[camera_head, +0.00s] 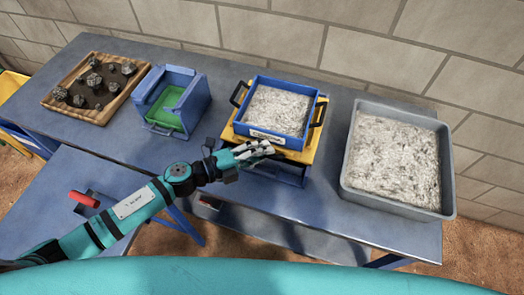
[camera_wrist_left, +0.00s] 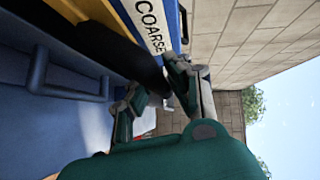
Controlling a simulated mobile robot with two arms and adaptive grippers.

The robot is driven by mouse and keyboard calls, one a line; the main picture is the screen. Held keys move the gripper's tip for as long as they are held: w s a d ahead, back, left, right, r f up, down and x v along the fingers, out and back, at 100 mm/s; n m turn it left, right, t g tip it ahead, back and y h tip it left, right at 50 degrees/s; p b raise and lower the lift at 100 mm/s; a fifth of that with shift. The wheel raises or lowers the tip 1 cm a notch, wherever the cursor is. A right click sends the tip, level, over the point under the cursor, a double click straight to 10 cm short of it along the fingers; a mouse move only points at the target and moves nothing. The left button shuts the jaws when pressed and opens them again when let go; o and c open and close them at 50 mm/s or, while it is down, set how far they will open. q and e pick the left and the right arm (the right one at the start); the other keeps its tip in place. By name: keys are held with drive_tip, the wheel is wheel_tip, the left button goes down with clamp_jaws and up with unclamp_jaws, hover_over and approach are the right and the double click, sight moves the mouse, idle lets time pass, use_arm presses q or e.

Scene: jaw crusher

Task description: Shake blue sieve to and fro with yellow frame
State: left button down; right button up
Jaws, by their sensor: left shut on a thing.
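The blue sieve (camera_head: 305,112), full of pale grey crushed material, sits level on the yellow frame (camera_head: 309,153) at the middle of the bench. It has black side handles and a front label reading COARSE, which also shows in the left wrist view (camera_wrist_left: 150,25). My left gripper (camera_head: 258,149) is at the front of the yellow frame, just below the label, shut on what looks like the frame's dark front part (camera_wrist_left: 118,42). The exact contact is partly hidden by the fingers. My right gripper is not in view.
A large grey tray (camera_head: 447,175) of pale material stands right of the sieve. A blue box with a green inside (camera_head: 172,107) and a wooden tray (camera_head: 72,67) with dark rocks stand to the left. A brick wall runs close behind the bench.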

use_arm(q)
drive_tip(key=shift+f, duration=0.15)
drive_tip(key=shift+s+a, duration=0.2)
drive_tip(key=shift+s, duration=0.5)
drive_tip(key=shift+s+a, duration=0.2)
drive_tip(key=shift+s, duration=0.5)
drive_tip(key=c, duration=1.2)
unclamp_jaws()
drive_tip(key=shift+w, duration=0.15)
drive_tip(key=shift+c, duration=0.2)
drive_tip(key=v, duration=1.2)
